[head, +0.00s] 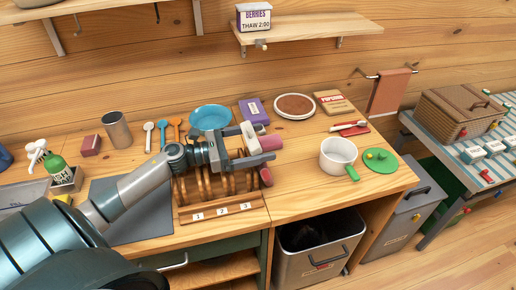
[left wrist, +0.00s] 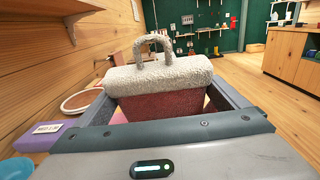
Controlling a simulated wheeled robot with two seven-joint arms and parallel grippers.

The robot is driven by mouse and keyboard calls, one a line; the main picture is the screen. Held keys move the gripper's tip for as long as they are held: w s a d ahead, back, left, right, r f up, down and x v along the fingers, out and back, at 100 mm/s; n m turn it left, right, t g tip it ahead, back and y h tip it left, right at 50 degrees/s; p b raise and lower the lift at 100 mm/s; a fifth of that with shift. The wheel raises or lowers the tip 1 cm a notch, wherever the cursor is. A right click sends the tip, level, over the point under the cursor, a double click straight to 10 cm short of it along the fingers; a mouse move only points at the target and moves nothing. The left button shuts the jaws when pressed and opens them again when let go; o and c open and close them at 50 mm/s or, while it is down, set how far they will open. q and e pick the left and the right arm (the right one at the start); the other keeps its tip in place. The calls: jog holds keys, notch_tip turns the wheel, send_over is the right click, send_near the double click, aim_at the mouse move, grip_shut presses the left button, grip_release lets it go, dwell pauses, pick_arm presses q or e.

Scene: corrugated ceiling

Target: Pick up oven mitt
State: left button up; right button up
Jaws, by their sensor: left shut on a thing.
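The oven mitt has a pale fuzzy cuff with a hanging loop and a dark red body. In the head view my left gripper (head: 258,146) is shut on the mitt (head: 250,138) above the wooden rack, near the counter's middle. The arm and fingers hide part of it. I cannot tell whether the mitt touches anything below. My right gripper is not in view.
A numbered wooden rack (head: 222,212) stands under the gripper. A blue plate (head: 210,117), a purple box (head: 253,111) and a round brown-topped dish (head: 295,106) lie behind. A white pot (head: 337,157) stands to the right. An open grey bin (head: 318,272) is below the counter.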

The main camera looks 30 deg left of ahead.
pick_arm(q)
jog(key=shift+r, duration=0.1)
jog(key=shift+r+b, duration=0.35)
jog(key=shift+r, duration=0.15)
jog(key=r, duration=0.2)
jog(key=r+b, duration=0.1)
jog(key=shift+s+d, duration=0.25)
jog(key=s+d+r+b, duration=0.1)
jog(key=s+d+r, duration=0.5)
jog(key=s+d, duration=0.1)
jog(key=shift+s+d+r, duration=0.3)
jog(key=shift+s+r, duration=0.05)
jog(key=shift+s, duration=0.1)
dwell(0.5)
